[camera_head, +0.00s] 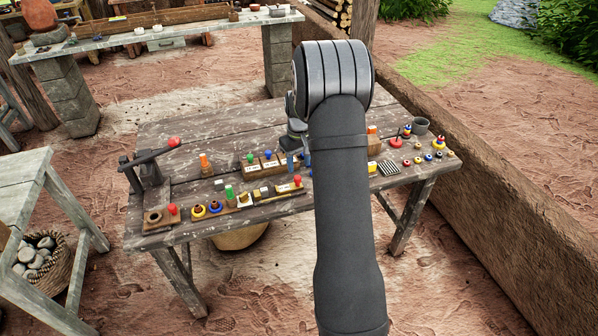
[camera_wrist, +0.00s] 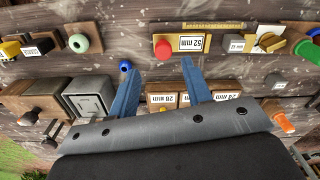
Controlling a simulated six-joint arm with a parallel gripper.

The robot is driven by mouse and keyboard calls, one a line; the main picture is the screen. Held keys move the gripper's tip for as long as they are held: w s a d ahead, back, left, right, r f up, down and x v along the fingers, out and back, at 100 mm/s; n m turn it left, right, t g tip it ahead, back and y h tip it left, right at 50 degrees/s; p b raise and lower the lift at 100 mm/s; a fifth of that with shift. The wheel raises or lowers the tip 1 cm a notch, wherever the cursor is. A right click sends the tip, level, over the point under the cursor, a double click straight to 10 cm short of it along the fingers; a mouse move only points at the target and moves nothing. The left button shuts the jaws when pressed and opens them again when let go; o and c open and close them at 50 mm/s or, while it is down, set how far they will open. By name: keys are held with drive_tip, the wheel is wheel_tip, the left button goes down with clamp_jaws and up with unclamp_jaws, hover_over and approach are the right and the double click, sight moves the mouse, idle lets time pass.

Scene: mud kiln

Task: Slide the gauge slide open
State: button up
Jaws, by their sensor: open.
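The gauge slide seems to be the wooden bar with a red knob (camera_wrist: 162,47) and a white "52 mm" label (camera_wrist: 193,43). In the head view it lies near the table's front edge, with its red knob (camera_head: 297,179) at its right end. My gripper (camera_wrist: 160,63) is open, with its two blue fingers apart and nothing between them. In the wrist view the fingertips end just below the red knob, one to each side of it. In the head view my arm hides most of the gripper (camera_head: 300,162).
A wooden block with several labels (camera_wrist: 160,98) lies below the fingers in the wrist view. A brass ruler strip (camera_wrist: 213,26) runs beside the bar. A green-knobbed piece (camera_wrist: 80,43) and a grey box (camera_wrist: 88,97) stand nearby. A lever stand (camera_head: 150,170) is at the table's left.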

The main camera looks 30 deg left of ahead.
sight(295, 178)
wheel_tip(295, 178, up, 12)
idle(0.3)
drive_tip(key=shift+f, duration=0.1)
wheel_tip(295, 178, down, 17)
drive_tip(key=shift+f, duration=0.15)
drive_tip(key=shift+s+a+f, duration=0.1)
drive_tip(key=shift+s+a, duration=0.05)
drive_tip(key=shift+a, duration=0.05)
drive_tip(key=shift+s+a, duration=0.2)
drive_tip(key=shift+s, duration=0.05)
